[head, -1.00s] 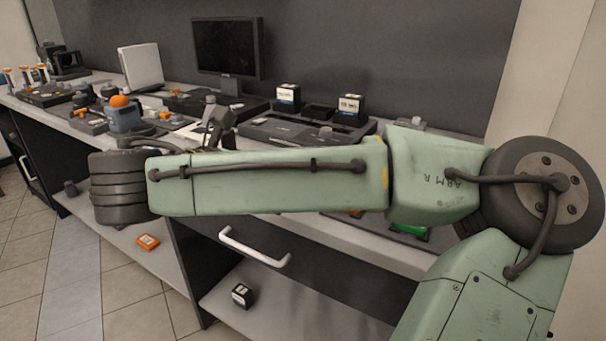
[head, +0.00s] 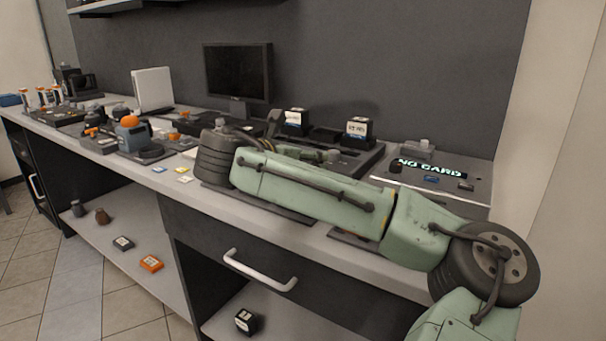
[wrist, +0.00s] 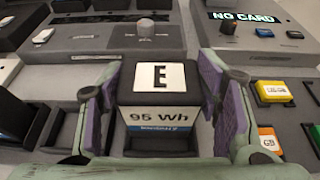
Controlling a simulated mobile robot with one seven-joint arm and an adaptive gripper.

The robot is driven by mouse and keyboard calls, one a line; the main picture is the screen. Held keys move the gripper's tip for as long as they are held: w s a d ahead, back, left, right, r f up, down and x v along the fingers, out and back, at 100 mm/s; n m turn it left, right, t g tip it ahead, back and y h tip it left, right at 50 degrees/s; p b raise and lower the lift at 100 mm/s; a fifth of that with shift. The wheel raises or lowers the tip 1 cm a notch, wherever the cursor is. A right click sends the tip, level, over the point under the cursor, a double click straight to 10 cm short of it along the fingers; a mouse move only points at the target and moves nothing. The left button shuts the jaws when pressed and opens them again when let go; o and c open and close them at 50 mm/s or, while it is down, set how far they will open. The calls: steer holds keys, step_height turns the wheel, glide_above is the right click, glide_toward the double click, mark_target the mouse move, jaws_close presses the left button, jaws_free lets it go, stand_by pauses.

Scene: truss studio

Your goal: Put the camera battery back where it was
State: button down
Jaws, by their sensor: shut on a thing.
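The camera battery (wrist: 160,120) is a dark block in the wrist view. In the head view two other dark batteries with white labels, a left one (head: 295,122) and a right one (head: 358,132), stand at the back of the bench. My arm hides much of the gripper area there.
A card reader (head: 430,178) showing NO CARD stands to the right. A yellow card (wrist: 272,91) and an orange card (wrist: 268,140) sit close right of the gripper. A monitor (head: 238,72) stands behind. Small blocks, one orange (head: 151,263), lie on the lower shelf.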

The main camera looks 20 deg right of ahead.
step_height(320, 180, down, 3)
steer(key=shift+f+b, duration=0.15)
steer(key=shift+b, duration=1.05)
steer(key=shift+r, duration=0.2)
steer(key=shift+f, duration=0.15)
steer(key=c, duration=0.5)
jaws_free()
steer(key=shift+f, duration=0.1)
steer(key=shift+r, duration=0.25)
steer(key=b+v, duration=0.1)
steer(key=v, duration=1.1)
